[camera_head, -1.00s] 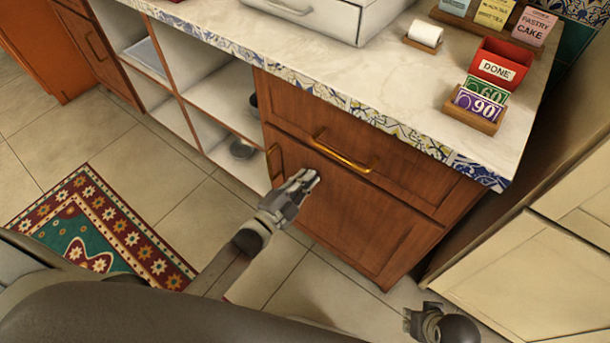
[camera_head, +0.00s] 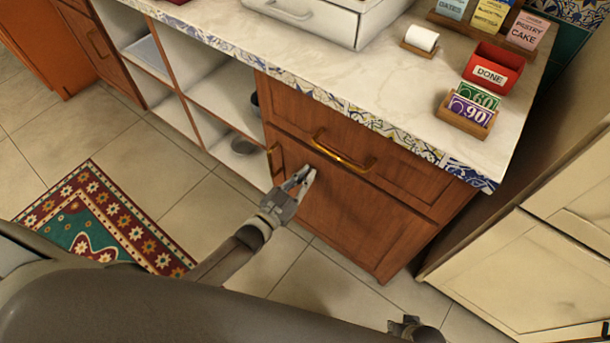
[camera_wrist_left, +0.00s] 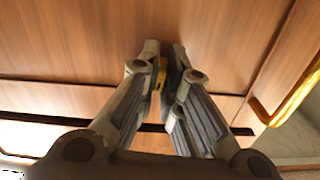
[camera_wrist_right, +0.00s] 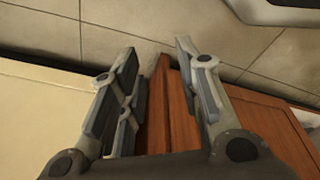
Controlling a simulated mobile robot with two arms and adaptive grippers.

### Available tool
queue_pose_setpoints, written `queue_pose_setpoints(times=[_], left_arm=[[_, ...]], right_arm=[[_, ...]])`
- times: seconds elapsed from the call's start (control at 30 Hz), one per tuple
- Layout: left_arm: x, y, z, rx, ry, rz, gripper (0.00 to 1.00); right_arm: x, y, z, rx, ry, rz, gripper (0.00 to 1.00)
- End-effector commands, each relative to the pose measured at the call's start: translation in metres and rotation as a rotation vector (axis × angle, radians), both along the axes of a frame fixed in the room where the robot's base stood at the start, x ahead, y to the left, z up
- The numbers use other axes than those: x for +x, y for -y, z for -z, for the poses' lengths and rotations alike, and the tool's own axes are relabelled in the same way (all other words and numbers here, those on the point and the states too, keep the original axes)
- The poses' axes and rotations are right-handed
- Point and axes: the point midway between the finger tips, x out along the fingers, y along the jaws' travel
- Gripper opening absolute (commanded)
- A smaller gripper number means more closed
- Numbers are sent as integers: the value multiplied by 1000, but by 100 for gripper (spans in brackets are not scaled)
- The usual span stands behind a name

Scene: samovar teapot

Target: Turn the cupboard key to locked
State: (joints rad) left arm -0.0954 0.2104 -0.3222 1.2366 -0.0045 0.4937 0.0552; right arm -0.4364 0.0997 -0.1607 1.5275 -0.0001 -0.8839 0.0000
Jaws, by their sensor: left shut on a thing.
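The cupboard door (camera_head: 350,215) is reddish-brown wood, below a drawer in the counter unit, and looks closed. My left gripper (camera_head: 305,176) is at the upper left part of this door. In the left wrist view, its fingers (camera_wrist_left: 163,48) are close together around a small brass-yellow piece, which looks like the key (camera_wrist_left: 162,74). The fingers hide most of the key, and its angle cannot be read. My right gripper (camera_head: 404,326) is low, in front of the unit's right side. In the right wrist view, its fingers (camera_wrist_right: 158,52) are apart and empty.
A brass drawer handle (camera_head: 340,152) sits just above my left gripper, and a vertical handle (camera_head: 273,160) is to its left. Open shelves (camera_head: 215,105) lie further left. A cream cabinet (camera_head: 520,275) stands at the right. A patterned rug (camera_head: 110,220) lies on the floor.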

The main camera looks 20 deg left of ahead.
Motion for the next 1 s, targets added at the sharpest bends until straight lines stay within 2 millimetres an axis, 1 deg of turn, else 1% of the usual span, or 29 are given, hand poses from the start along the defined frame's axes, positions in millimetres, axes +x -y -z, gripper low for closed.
queue_pose_setpoints(times=[0.3,0.83,0.87,1.0], left_arm=[[0,0,0,-105,-40,1,0],[0,0,0,-126,-47,0,0],[0,0,0,-126,-47,0,11],[0,0,0,-125,-46,0,29]], right_arm=[[-4,1,6,-1,-4,-1,32],[-6,1,9,-2,-8,-1,32],[-6,1,9,-2,-8,-1,32],[-6,1,9,-2,-7,-1,32]])
